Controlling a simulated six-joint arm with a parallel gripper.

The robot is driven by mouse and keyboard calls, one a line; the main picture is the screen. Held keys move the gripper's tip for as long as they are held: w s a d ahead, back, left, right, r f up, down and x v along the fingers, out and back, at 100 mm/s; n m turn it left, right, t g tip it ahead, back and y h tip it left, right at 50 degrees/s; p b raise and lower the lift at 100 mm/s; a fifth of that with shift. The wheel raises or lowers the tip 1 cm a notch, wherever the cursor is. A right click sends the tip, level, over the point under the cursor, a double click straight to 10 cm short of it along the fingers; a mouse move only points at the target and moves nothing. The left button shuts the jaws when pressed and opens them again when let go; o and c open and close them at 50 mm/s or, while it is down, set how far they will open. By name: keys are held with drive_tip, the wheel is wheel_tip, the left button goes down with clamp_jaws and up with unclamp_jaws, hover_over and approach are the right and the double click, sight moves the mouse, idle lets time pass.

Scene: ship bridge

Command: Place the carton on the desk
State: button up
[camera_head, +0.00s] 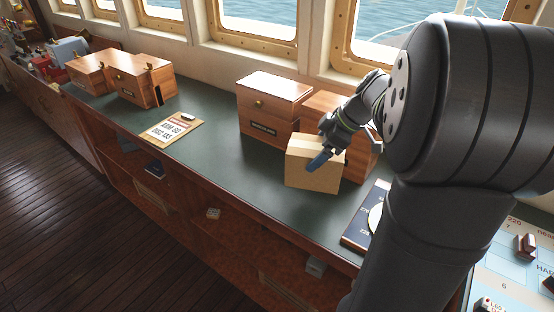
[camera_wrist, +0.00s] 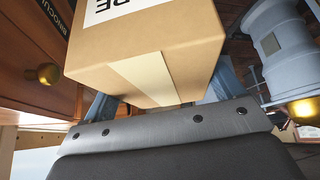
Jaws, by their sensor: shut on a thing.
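The carton (camera_head: 312,172) is a tan cardboard box with a paler tape strip. In the head view it is over the green desk top (camera_head: 225,165), in front of wooden drawer boxes. I cannot tell whether its base touches the desk. My gripper (camera_head: 325,150) is shut on the carton, reaching in from the upper right. In the wrist view the carton (camera_wrist: 190,45) fills the upper middle, a white label partly in sight, with the blue-grey fingers of my gripper (camera_wrist: 160,92) on its two sides. The carton hides parts of both fingers.
A wooden drawer box (camera_head: 268,100) stands close behind the carton, with another beside it (camera_head: 322,108). A dark blue book (camera_head: 357,232) lies to the right near the front edge. A clipboard (camera_head: 171,129) lies to the left. The desk between clipboard and carton is clear.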

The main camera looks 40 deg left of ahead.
drive_tip(key=s+a+f, duration=0.1)
drive_tip(key=a+f, duration=0.4)
drive_tip(key=a, duration=0.3)
drive_tip(key=shift+s, duration=0.3)
drive_tip(key=shift+d+f, duration=0.1)
drive_tip(key=shift+f, duration=1.75)
drive_tip(key=shift+f, duration=0.15)
drive_tip(key=o, duration=1.7)
drive_tip(key=v, duration=1.2)
drive_tip(key=shift+d, duration=0.1)
